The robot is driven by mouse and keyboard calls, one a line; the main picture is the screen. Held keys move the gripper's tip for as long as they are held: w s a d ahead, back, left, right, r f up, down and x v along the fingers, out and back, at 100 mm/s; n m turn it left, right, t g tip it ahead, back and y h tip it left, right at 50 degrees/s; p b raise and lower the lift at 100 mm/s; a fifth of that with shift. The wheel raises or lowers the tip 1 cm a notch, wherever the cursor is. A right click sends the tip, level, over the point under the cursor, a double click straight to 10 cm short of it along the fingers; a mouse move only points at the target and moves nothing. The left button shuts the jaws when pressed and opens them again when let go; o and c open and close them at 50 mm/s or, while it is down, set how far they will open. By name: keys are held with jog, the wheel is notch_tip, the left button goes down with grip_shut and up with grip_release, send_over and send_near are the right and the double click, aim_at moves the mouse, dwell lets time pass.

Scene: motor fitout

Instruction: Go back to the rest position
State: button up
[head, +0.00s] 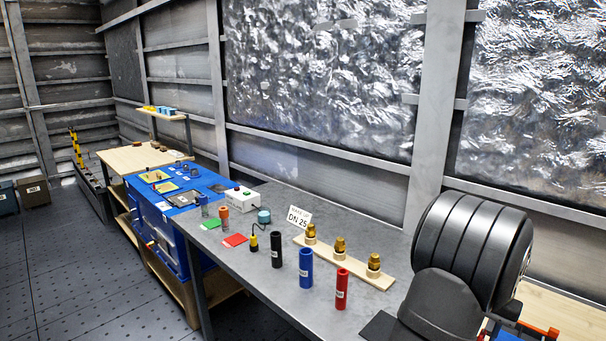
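My gripper does not show clearly in the head view. A big black ribbed part of my arm fills the right foreground and hides the table behind it. On the grey table (262,300) a black cylinder (276,250), a blue cylinder (306,268) and a red cylinder (342,289) stand upright in a row. Behind them a pale wooden board (355,268) carries brass fittings (340,247) and stands by a sign reading DN 25 (299,217).
Farther left are a white box (238,197) with buttons, a red card (235,240), a green card (211,224), an orange cylinder (224,217) and a small yellow-black tool (254,243). A blue-covered bench (150,200) with trays stands beyond.

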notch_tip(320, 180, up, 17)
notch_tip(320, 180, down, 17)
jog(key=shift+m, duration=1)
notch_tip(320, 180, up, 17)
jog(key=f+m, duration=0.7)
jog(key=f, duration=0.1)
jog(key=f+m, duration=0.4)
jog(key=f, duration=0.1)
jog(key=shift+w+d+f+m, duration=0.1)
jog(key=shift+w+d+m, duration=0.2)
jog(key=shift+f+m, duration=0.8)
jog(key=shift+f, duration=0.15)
